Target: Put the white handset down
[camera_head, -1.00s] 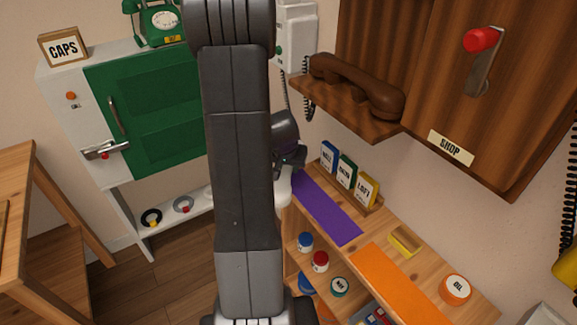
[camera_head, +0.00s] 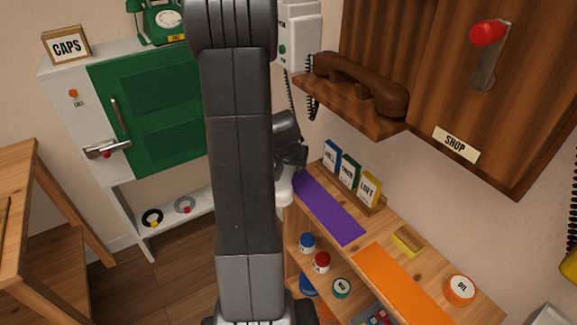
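A white wall phone (camera_head: 301,42) hangs at the top centre, partly hidden by my arm. A coiled cord runs down below it. The dark end of my arm, with my gripper (camera_head: 291,160), shows just right of the big grey arm link, in front of the purple mat's far end. A small white piece (camera_head: 284,190) shows right under it. It may be the white handset, but most of it is hidden behind my arm and I cannot tell whether it is gripped. My fingertips are not clear to see.
A brown handset (camera_head: 357,84) rests on a wooden wall phone's shelf. A green phone (camera_head: 160,22) stands on the cabinet at left.

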